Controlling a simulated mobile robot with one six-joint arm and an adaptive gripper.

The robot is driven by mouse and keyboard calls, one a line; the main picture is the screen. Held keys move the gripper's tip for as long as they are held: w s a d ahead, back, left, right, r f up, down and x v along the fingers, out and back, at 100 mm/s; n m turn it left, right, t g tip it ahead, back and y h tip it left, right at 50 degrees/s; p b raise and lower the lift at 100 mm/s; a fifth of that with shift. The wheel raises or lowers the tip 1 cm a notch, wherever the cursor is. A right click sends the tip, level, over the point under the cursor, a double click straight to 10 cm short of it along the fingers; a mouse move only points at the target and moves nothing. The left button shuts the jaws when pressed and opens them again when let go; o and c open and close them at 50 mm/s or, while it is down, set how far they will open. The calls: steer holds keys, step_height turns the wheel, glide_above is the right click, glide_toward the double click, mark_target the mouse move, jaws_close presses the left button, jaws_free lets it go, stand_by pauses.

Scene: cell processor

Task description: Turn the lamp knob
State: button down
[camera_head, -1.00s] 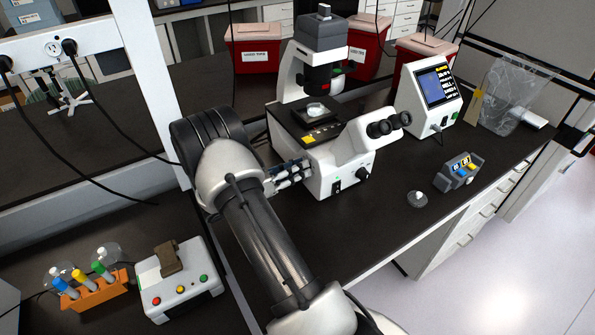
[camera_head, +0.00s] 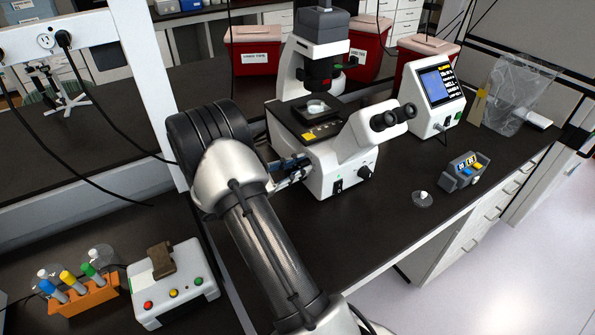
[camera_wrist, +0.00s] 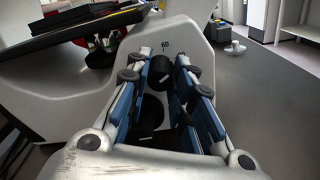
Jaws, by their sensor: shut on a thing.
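The white microscope (camera_head: 335,165) stands on the dark bench, its left side facing my gripper (camera_head: 297,168). In the wrist view, a black round knob (camera_wrist: 160,70) on the microscope's white side sits between the blue-padded fingers of my gripper (camera_wrist: 163,60). The fingers are shut on this knob, with pads at both sides. A larger dark round part shows nearer between the fingers. In the head view, the gripped knob is hidden by my gripper. Another dark knob (camera_head: 364,173) and a switch are on the microscope's front.
A screen unit (camera_head: 437,100) and a small grey device (camera_head: 463,172) stand right of the microscope. Red bins (camera_head: 254,50) are behind it. A white button box (camera_head: 172,285) and an orange tube rack (camera_head: 85,297) are at lower left. The right bench front is mostly clear.

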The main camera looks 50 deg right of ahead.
steer(key=shift+m+b, duration=0.35)
steer(key=shift+m, duration=0.25)
steer(key=c, duration=1.4)
jaws_free()
steer(key=shift+o, duration=0.2)
steer(key=v, duration=1.2)
steer(key=shift+r+m, duration=0.1)
steer(key=shift+m, duration=0.2)
